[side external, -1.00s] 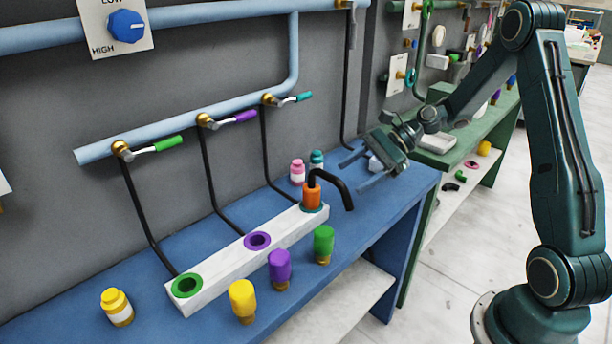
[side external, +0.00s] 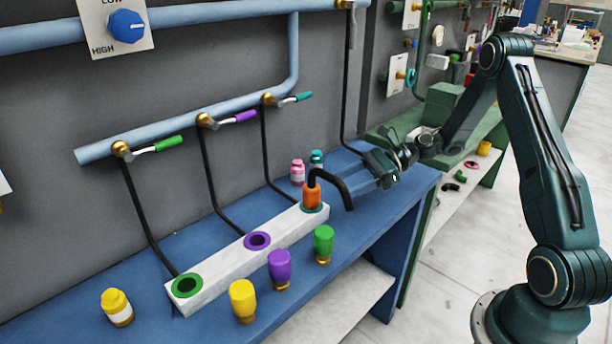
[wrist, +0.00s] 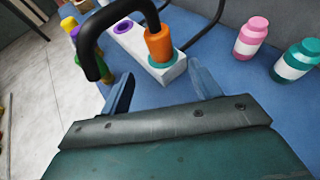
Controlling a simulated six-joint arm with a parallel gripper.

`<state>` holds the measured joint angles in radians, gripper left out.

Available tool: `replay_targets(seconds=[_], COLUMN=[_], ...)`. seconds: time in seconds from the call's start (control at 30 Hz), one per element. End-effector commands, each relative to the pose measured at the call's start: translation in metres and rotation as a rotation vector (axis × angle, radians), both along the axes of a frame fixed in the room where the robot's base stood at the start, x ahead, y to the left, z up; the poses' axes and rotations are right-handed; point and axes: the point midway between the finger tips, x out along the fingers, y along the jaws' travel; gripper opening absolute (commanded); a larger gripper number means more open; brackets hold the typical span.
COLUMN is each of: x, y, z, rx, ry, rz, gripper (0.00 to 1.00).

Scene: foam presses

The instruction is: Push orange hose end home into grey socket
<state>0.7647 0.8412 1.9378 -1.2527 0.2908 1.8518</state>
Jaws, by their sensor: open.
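The orange hose end (side external: 312,195) stands upright at the teal-ringed socket (side external: 318,208) at the right end of the white block (side external: 222,262). It also shows in the wrist view (wrist: 158,43), in the teal ring (wrist: 166,61). How deep it sits is hard to tell. A black hose (side external: 338,181) bends from its top to the right and down. No grey-coloured socket is plain. My gripper (side external: 357,182) is open and empty, just right of the hose, its fingers toward the block. In the wrist view the two blue fingers (wrist: 162,88) are apart, below the orange end.
Thin black hoses hang along the wall.

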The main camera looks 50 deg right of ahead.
Motion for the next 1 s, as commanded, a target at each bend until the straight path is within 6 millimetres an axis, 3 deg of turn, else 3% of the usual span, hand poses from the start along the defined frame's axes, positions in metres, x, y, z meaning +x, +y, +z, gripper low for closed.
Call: replay_targets(seconds=[0.3, 0.77, 1.0], x=[0.023, 0.031, 0.043], y=[0.035, 0.046, 0.064], z=[-0.018, -0.023, -0.030], rx=[0.000, -0.001, 0.000], ry=[0.002, 0.001, 0.000], rz=[0.003, 0.000, 0.003], gripper=[0.63, 0.63, 0.63])
